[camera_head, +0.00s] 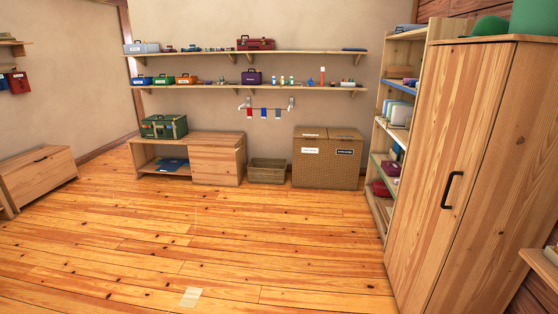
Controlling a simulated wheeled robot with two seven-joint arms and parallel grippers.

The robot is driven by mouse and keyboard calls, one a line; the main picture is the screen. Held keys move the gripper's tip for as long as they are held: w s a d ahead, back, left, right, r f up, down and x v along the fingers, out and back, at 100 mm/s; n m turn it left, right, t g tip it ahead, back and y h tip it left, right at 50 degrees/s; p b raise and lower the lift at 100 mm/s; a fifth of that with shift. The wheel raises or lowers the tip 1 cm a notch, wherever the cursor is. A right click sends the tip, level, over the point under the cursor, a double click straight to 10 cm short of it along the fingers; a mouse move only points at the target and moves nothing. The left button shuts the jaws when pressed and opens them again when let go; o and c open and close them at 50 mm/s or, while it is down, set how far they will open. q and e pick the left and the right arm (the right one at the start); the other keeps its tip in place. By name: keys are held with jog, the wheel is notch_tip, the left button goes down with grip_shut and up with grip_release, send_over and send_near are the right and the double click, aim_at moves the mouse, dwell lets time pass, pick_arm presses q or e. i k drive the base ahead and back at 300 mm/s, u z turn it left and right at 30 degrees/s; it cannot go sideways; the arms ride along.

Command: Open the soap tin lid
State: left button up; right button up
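I cannot pick out the soap tin for sure; several small boxes and items stand on two wall shelves, too small to tell apart. The upper shelf (310,53) holds a grey box (142,48) at its left and a dark red box (256,43). The lower shelf (215,87) holds a green case (163,80), an orange case (186,80), a purple case (252,77) and several small bottles and items. Neither of my grippers is in view.
A tall wooden wardrobe (445,150) and an open shelf unit (378,165) stand at right. A low cabinet (216,165), a wicker basket (267,172) and a wicker hamper (327,165) line the back wall. A wooden chest (40,180) is at left. The plank floor (200,240) is largely clear.

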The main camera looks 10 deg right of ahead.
aim_at(392, 166)
jog(key=z, duration=0.3)
jog(key=i, duration=2.25)
jog(key=z, duration=0.9)
jog(key=i, duration=1.2)
jog(key=u, duration=0.3)
jog(key=k, duration=1.35)
jog(key=u, duration=0.7)
jog(key=i, duration=3.55)
jog(key=z, duration=0.65)
jog(key=i, duration=1.1)
jog(key=z, duration=1.95)
jog(key=i, duration=0.9)
jog(key=z, duration=0.7)
